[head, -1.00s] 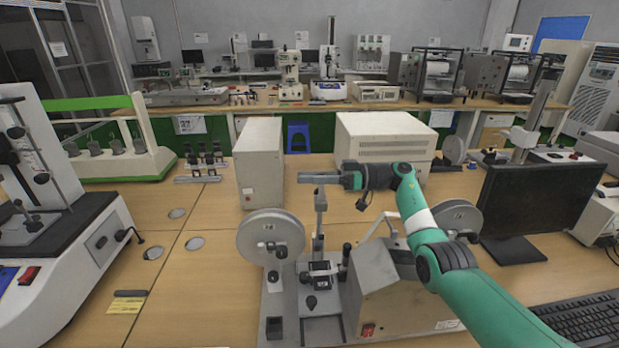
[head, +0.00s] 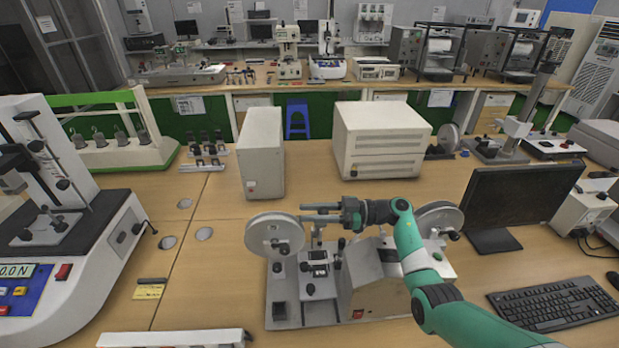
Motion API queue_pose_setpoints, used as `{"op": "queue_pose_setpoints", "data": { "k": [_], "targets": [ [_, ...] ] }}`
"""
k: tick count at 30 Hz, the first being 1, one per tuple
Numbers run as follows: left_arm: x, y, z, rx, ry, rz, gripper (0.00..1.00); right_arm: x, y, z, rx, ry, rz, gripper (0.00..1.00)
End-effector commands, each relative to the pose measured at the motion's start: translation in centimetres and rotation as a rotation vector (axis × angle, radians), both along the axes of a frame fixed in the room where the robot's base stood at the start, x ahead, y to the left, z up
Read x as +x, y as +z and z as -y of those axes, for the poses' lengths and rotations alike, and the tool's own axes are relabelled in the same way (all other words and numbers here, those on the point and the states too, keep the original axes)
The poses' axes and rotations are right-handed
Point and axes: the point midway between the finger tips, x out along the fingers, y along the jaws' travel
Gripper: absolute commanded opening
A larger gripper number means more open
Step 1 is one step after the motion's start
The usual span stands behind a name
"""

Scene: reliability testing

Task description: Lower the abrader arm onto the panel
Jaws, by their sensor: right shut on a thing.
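The abrader is a grey bench machine with a flat base (head: 292,320), a round disc (head: 274,235) on its left and another disc (head: 440,219) on its right. Its abrader arm (head: 317,238) is a thin grey upright piece between the discs, mostly hidden at its top by my gripper. My right gripper (head: 320,212) reaches in from the right and is shut on the arm's upper end. A small dark fixture (head: 316,256) stands below it. I cannot clearly tell the panel from the small parts there. My left gripper is not in view.
A monitor (head: 520,205) and keyboard (head: 560,303) stand on the right. Two pale boxes (head: 261,155) (head: 384,141) stand behind the machine. A test stand (head: 68,230) fills the left. A pale bar (head: 175,339) crosses the bottom edge. The table (head: 215,270) left of the abrader is mostly clear.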

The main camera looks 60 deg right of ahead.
Motion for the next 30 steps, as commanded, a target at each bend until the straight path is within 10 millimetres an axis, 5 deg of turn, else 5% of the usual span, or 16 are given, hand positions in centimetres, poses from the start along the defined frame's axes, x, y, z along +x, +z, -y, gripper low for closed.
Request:
{"op": "queue_pose_setpoints", "data": {
  "k": [12,13,18,30],
  "targets": [
    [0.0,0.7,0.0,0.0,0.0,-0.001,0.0,-0.6,-0.7,-1.0,-0.042,0.001,0.027,0.0],
    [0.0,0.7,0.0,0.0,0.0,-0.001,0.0,-0.6,-0.7,-1.0,-0.041,0.001,0.027,0.33],
    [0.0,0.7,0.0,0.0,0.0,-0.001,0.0,-0.6,-0.7,-1.0,-0.041,0.001,0.027,0.62],
    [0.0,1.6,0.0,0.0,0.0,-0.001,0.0,-0.6,1.1,-1.0,-0.044,0.001,0.028,0.62]
  ]
}}
